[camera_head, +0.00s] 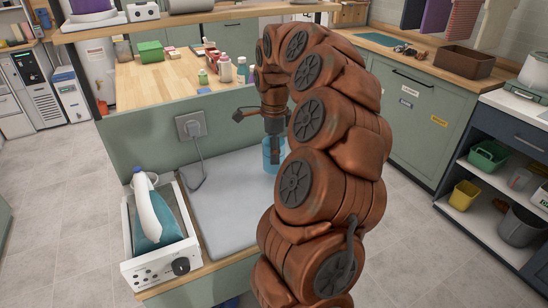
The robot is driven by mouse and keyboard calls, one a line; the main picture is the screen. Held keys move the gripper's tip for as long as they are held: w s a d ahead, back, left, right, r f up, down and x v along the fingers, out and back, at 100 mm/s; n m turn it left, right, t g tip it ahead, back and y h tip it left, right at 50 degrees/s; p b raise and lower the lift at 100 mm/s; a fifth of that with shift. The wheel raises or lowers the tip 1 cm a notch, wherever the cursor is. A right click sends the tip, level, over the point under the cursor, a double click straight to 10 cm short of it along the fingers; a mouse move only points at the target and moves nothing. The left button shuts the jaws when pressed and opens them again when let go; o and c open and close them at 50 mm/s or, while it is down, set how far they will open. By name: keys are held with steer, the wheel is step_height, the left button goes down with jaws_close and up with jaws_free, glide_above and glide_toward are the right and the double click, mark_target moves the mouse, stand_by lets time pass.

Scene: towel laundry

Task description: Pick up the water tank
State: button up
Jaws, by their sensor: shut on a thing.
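The water tank (267,160) is a blue, see-through container at the right side of the grey mat (232,205) on the counter. My gripper (276,154) points down from above and is shut on the water tank. One dark finger shows at the tank's upper part. My brown arm hides the tank's right side. I cannot tell whether the tank's bottom still touches the mat.
A wall socket (190,127) with a cord is behind. Small bottles (225,68) stand on the wooden counter beyond the green panel.

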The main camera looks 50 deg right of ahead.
steer(key=shift+s+a+r, duration=0.1)
steer(key=shift+r, duration=0.1)
steer(key=s+a+r+b, duration=0.1)
steer(key=s+a+b, duration=0.4)
steer(key=a, duration=0.9)
steer(key=r+p, duration=0.3)
steer(key=p, duration=0.1)
steer(key=s+r+p, duration=0.1)
steer(key=r+p, duration=0.1)
steer(key=shift+a+r, duration=0.3)
steer(key=shift+r, duration=0.05)
